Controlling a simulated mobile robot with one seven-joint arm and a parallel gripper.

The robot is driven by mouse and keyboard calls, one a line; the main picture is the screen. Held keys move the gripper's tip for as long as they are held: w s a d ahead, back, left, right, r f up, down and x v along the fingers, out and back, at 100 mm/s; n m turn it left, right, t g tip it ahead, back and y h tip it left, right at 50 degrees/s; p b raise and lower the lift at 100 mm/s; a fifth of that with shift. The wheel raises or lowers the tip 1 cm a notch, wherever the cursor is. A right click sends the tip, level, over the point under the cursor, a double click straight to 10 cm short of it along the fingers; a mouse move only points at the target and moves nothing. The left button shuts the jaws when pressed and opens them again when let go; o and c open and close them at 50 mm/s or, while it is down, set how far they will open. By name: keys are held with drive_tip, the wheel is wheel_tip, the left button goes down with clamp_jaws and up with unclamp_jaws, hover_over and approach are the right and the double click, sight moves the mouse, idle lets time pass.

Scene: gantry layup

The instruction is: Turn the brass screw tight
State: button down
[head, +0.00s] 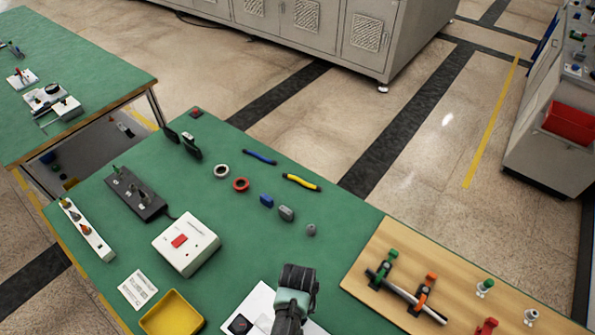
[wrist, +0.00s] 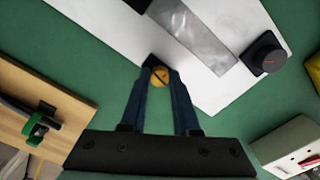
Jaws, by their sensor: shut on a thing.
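The brass screw (wrist: 159,75) shows in the wrist view as a round yellow head with a dark slot. It sits at the near corner of a white plate (wrist: 105,22). My gripper (wrist: 160,84) has its two dark fingers on either side of the screw head and is shut on it. In the head view my gripper (head: 298,280) is over the white plate (head: 262,299) at the front of the green table, and the screw is hidden there. I cannot tell how deep the screw sits.
The plate carries a grey metal strip (wrist: 196,28) and a black knob (wrist: 265,53). A wooden board (head: 455,300) with clamps lies to the right in the head view. A white box with a red switch (head: 186,246) and a yellow tray (head: 172,314) stand to the left.

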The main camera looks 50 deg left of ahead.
drive_tip(key=m, duration=1.3)
drive_tip(key=shift+m, duration=0.4)
idle(0.3)
drive_tip(key=c, duration=0.6)
unclamp_jaws()
drive_tip(key=shift+c, duration=0.2)
drive_tip(key=shift+r, duration=0.1)
wheel_tip(320, 180, up, 13)
